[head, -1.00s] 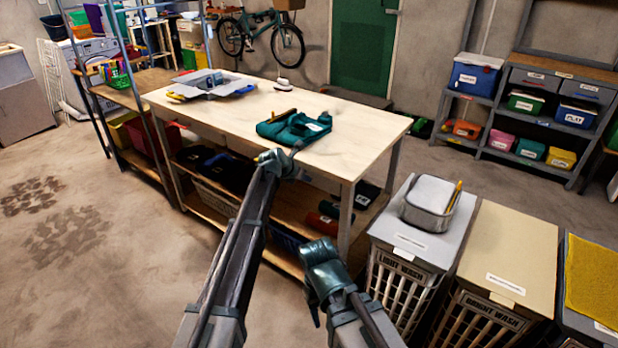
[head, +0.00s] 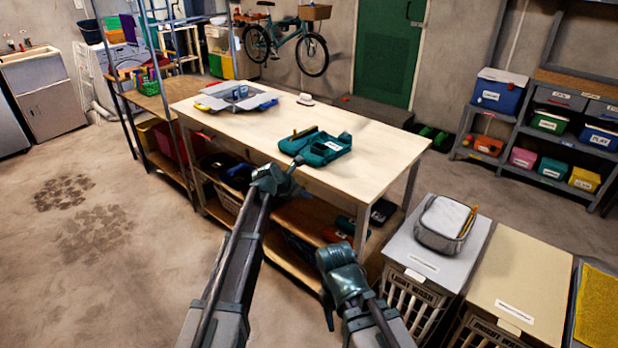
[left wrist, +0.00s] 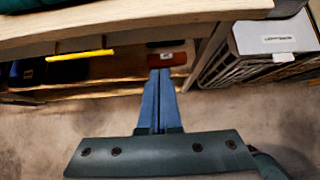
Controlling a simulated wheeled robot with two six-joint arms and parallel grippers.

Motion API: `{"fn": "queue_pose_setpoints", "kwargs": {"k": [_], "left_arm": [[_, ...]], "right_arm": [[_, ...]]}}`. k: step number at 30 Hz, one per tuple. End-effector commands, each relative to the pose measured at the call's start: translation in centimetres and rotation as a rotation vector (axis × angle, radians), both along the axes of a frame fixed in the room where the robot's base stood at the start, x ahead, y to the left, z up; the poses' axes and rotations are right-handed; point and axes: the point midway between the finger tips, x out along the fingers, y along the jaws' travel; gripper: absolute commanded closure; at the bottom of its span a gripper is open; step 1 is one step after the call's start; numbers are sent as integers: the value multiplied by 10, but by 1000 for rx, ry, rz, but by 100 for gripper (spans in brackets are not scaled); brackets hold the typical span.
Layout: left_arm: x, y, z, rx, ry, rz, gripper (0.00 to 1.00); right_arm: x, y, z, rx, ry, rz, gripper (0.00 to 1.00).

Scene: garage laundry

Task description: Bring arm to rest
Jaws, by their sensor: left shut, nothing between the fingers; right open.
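My left arm reaches up from the bottom of the head view. Its gripper (head: 294,166) is in front of the worktable's near long edge, below the teal case in the picture. In the left wrist view the two blue fingers (left wrist: 158,100) lie together with nothing between them, pointing toward the space under the tabletop. My right gripper (head: 334,285) is lower in the head view, bent downward between the table and the laundry hampers. It is open and I see nothing held in it.
The worktable (head: 384,167) carries a teal case (head: 325,150), a grey tray (head: 236,98) and a white object (head: 305,100). A light-wash hamper (head: 408,250) with a grey container (head: 445,222) on it stands close at right. Open floor (head: 120,270) lies at left.

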Motion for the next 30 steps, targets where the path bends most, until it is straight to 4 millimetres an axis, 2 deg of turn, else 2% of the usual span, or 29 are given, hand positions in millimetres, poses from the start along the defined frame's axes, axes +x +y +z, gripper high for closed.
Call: {"fn": "queue_pose_setpoints", "kwargs": {"k": [4, 8, 12, 17, 24, 27, 30], "left_arm": [[-8, -3, 0, 28, -6, -35, 100], [-46, -14, -1, 176, -42, -221, 100], [-110, -26, -4, 425, -104, -580, 100], [-184, -30, -6, 677, -172, -1037, 100], [-291, -17, 0, 932, -265, -1761, 100], [-331, -7, 5, 979, -298, -2050, 100], [-362, 3, 10, 992, -326, -2297, 100]], "right_arm": [[0, 0, 2, 0, 0, 0, 50], [0, 0, 11, 0, 0, 0, 50], [0, 0, 25, 0, 0, 0, 50], [0, 0, 39, 0, 0, 0, 50], [0, 0, 60, 0, 0, 0, 50], [0, 0, 68, 0, 0, 0, 50], [0, 0, 74, 0, 0, 0, 50]]}}
